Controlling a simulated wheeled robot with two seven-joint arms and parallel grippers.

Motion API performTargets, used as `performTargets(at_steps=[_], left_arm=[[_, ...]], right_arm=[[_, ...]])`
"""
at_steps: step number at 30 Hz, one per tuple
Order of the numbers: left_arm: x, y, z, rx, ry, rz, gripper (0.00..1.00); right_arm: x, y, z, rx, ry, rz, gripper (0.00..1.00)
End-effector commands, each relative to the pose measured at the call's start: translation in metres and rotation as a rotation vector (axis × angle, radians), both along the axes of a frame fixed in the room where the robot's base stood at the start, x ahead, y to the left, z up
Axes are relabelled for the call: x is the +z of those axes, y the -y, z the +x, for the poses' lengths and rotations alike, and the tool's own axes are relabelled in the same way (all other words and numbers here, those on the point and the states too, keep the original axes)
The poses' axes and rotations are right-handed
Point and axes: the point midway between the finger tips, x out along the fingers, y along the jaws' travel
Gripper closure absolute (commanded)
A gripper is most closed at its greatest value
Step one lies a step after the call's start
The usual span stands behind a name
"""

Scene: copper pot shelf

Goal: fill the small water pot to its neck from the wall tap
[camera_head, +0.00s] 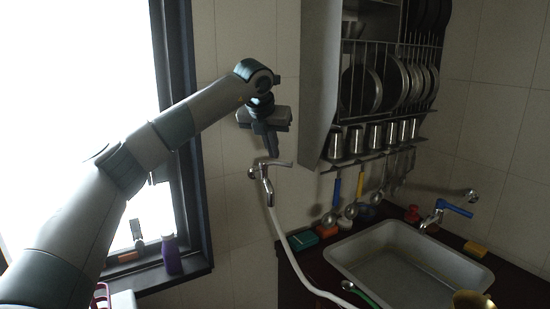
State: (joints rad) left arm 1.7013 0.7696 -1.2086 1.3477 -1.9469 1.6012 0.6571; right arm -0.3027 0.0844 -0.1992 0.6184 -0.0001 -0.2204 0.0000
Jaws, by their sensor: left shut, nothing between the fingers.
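My left gripper (272,151) is shut and empty, pointing down just above a metal wall tap (265,178) with a lever on top. Whether the fingertips touch the lever I cannot tell. A white hose (283,245) runs from this tap's spout down towards the sink. A second tap with a blue handle (455,210) is on the wall behind the sink (345,255). A brass-coloured rim (472,300), perhaps the small pot, shows at the bottom edge, mostly cut off. No water is seen flowing. My right gripper is out of view.
A steel dish rack (392,75) with plates, cups and hanging ladles is on the wall right of my gripper. Sponges (304,240) lie on the dark counter behind the sink. A purple bottle (171,254) stands on the window sill.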

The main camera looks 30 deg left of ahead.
Motion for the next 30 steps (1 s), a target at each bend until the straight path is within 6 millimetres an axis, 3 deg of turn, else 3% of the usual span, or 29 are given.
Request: performTargets(at_steps=[12, 20, 30], left_arm=[[0.051, 0.004, -0.031, 0.0, 0.003, -0.002, 1.0], [0.062, 0.005, -0.038, 0.0, 0.001, -0.001, 1.0], [0.062, 0.005, -0.038, 0.0, 0.001, -0.001, 1.0]], right_arm=[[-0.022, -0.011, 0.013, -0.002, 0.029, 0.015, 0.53], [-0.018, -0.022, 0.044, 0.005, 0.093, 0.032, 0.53], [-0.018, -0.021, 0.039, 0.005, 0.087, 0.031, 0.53]])
